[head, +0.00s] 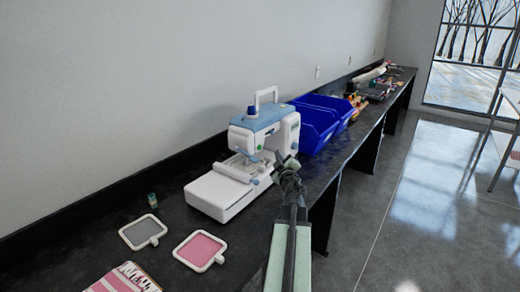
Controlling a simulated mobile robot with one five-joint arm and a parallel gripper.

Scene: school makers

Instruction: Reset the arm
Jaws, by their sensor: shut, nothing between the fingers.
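My arm reaches forward from the lower middle of the head view. My gripper (281,163) is at its far end, dark and small in the picture. It is shut and empty. It shows in front of the right side of a white and blue sewing machine (260,130) on the black bench. I cannot tell whether it touches the machine. The arm hides part of the bench's front edge.
The black bench (95,225) runs along the wall. Blue bins (318,122) stand behind the machine. A grey framed pad (142,232), a pink framed pad (200,248) and a striped booklet (122,280) lie nearer. The floor (400,215) at right is clear before a metal rack (508,130).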

